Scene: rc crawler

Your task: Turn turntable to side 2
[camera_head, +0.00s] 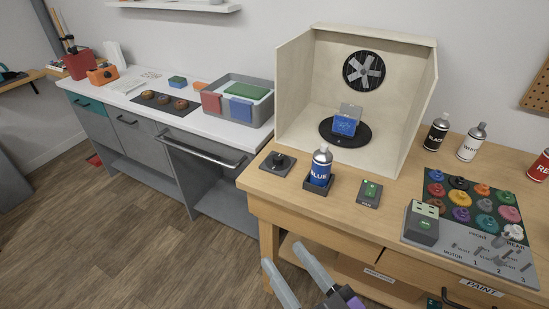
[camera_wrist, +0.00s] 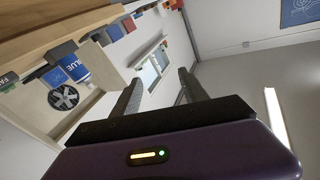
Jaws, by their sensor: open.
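The turntable (camera_head: 362,134) is a black disc on the floor of the beige spray booth. A blue part with a grey upright piece (camera_head: 345,120) stands on it. I cannot read any side number. A black knob on a grey plate (camera_head: 281,160) sits on the workbench in front of the booth, left of the blue spray can (camera_head: 320,166). A small dark box with a green button (camera_head: 370,192) lies right of the can. My gripper (camera_head: 284,258) is open and empty, in front of the workbench's left part. Its fingers also show apart in the wrist view (camera_wrist: 159,77).
The booth (camera_head: 301,85) has side walls, a top and a fan (camera_head: 364,71) at its back. Black and white spray cans stand right of it. A white counter (camera_head: 195,112) stands left.

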